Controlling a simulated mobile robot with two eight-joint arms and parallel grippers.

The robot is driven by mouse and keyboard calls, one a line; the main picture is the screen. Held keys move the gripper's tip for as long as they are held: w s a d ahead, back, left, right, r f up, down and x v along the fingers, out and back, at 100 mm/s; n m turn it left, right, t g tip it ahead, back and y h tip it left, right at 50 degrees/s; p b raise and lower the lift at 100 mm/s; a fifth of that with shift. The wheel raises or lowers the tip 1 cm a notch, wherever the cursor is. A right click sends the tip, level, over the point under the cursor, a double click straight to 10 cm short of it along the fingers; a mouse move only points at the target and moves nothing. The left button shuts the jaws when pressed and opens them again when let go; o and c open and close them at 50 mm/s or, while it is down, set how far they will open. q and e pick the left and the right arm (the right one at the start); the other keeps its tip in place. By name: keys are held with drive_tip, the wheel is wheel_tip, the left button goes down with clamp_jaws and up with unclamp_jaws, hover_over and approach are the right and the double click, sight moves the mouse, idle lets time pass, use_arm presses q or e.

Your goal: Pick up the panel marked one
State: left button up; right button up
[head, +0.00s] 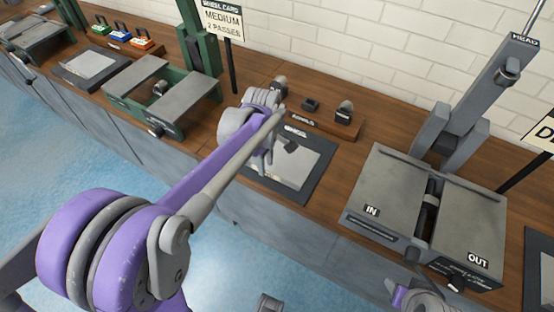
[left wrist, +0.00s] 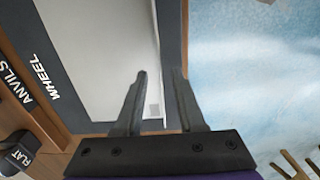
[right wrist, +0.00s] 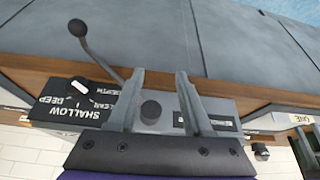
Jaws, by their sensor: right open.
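A pale grey panel (head: 305,163) lies on a dark-framed mat labelled WHEEL (head: 322,178), on the bench in the head view. The panel (left wrist: 105,50) fills the upper middle of the left wrist view. No number is readable on it; a faint square patch sits near its lower edge. My left gripper (head: 268,168) is over the panel's near side. In the left wrist view its fingers (left wrist: 161,75) are apart, on either side of the panel's edge; contact cannot be told. My right gripper (right wrist: 160,75) is open and empty, by the front controls of the grey machine.
The grey IN/OUT machine (head: 390,190) stands right of the mat, with a lever (right wrist: 98,58) at its front. Anvils (head: 343,112) sit on a rack behind the mat. A green-framed machine (head: 160,90) and another dark-framed mat (head: 90,68) are left. The floor in front is clear.

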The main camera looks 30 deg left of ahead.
use_arm(q)
drive_tip(key=shift+f, duration=0.85)
clamp_jaws()
idle(0.8)
